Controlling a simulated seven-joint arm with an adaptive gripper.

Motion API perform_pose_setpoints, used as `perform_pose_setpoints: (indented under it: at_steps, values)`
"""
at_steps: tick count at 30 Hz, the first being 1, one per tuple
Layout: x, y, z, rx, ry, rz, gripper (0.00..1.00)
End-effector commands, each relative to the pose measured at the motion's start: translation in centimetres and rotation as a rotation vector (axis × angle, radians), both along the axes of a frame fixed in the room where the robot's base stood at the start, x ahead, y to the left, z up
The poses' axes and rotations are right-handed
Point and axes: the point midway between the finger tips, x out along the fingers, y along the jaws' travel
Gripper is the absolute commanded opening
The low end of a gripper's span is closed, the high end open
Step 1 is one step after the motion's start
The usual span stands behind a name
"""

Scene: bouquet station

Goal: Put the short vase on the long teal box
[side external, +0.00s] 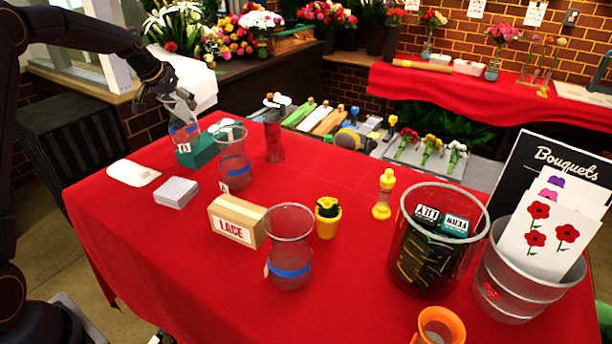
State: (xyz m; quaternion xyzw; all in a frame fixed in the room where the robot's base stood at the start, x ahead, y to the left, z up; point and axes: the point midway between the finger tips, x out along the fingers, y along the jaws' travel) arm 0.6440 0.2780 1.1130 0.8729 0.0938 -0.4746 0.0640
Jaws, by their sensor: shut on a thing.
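My gripper (178,102) is at the upper left, shut on the rim of a clear glass vase with a blue band, which I take to be the short vase (183,122). The vase hangs roughly upright below the fingers. Its base is over or on the long teal box (203,148), which lies on the red table; I cannot tell if they touch. The right part of the box is partly behind another clear vase with a blue band (235,172). A larger clear vase with a blue band (290,250) stands nearer the front.
A tan LACE box (237,220), a grey box (176,192) and a white item (133,173) lie nearby. A dark reddish container (274,140) stands right of the teal box. Large buckets (440,250) fill the right side.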

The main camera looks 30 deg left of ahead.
Motion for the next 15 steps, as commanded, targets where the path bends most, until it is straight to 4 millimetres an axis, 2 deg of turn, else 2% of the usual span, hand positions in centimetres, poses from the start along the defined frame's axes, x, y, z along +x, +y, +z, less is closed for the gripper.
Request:
perform_pose_setpoints:
  at_steps: [4,5,12,15]
  values:
    - [0.04,0.02,-0.10,0.001,-0.003,0.001,0.04]
    - [-0.03,-0.01,-0.34,-0.001,0.001,-0.001,0.75]
    - [-0.02,-0.01,-0.29,0.000,0.001,0.000,1.00]
    - [-0.02,-0.01,-0.28,0.000,0.001,0.000,1.00]
